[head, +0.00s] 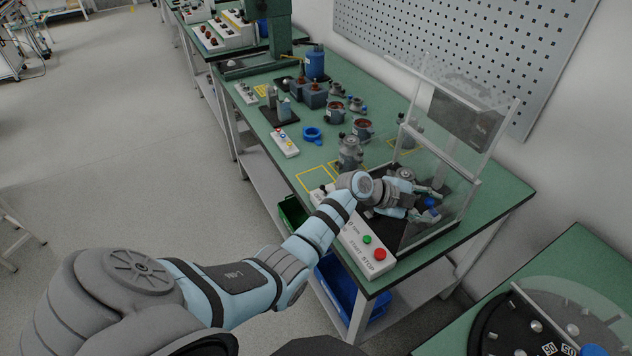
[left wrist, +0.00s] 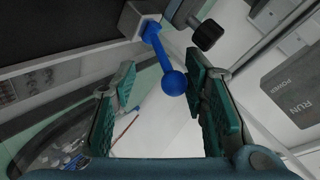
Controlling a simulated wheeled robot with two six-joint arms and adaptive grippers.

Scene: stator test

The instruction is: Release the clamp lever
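The clamp lever (left wrist: 163,52) is blue with a round ball end, and rises from a grey block (left wrist: 139,19) in the left wrist view. Its blue ball also shows in the head view, as part of the clamp lever (head: 430,203) inside the test station. My left gripper (head: 434,204) reaches into the station from the left. In the left wrist view, the left gripper (left wrist: 160,82) is open, with a teal pad on each side. The ball lies between the pads' tips, nearer the right one, with no clear grip on it. My right gripper is not in view.
A clear guard with a pale frame (head: 456,176) stands around the station. A control box (head: 352,238) with green and red buttons lies in front. Stators (head: 361,129), a blue ring (head: 312,134) and other parts stand on the green bench (head: 270,157). A dial table (head: 560,310) is at lower right.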

